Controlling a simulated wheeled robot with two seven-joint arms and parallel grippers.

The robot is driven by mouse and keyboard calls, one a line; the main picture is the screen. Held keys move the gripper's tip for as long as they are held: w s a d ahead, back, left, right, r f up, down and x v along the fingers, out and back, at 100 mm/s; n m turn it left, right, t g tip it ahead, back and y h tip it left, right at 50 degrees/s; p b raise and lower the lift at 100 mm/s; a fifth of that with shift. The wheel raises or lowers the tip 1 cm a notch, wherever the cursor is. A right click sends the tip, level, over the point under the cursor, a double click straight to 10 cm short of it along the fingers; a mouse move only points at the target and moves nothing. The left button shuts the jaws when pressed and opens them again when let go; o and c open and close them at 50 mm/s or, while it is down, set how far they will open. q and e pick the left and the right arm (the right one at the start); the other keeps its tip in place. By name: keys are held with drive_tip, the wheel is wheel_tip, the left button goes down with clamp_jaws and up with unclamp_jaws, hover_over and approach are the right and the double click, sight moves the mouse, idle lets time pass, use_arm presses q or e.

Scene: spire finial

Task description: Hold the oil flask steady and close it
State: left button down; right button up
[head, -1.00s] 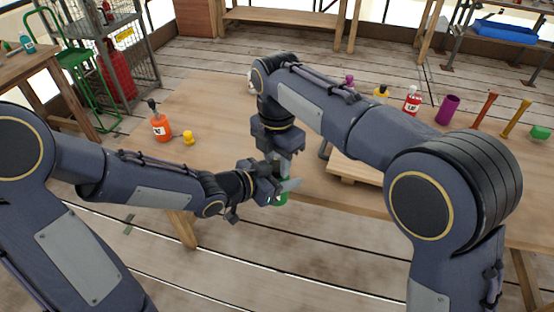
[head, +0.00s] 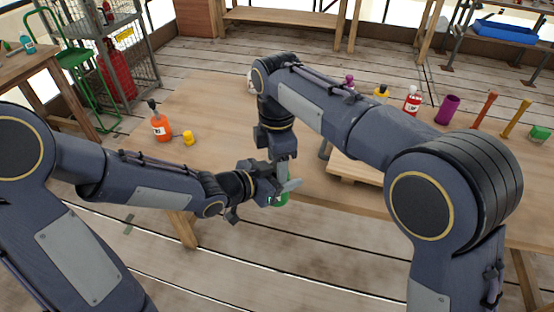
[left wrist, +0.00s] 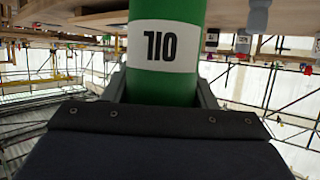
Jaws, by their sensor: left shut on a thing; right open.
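The green oil flask (head: 283,200) is mostly hidden by my grippers in the head view. In the left wrist view the flask (left wrist: 166,82) fills the middle, its white label upside down. My left gripper (head: 286,187) is shut around the flask, with a finger on each side in the wrist view. My right gripper (head: 282,176) points down directly above the flask and left gripper; it is open, though its finger gap is hard to see. The flask's mouth and any cap are hidden, so I cannot tell how they sit.
An orange bottle (head: 160,127) and a small yellow object (head: 188,138) stand on the wooden table (head: 215,105) at left. A red bottle (head: 411,102), purple cup (head: 447,109) and other items stand at right. A wooden board (head: 352,172) lies right of the grippers.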

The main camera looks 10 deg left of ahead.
drive_tip(key=shift+r, duration=2.25)
drive_tip(key=shift+c, duration=0.5)
drive_tip(key=shift+r+n, duration=1.2)
drive_tip(key=shift+r, duration=0.6)
drive_tip(key=shift+f, duration=0.15)
drive_tip(key=shift+f, duration=3.9)
drive_tip(key=shift+c, duration=0.4)
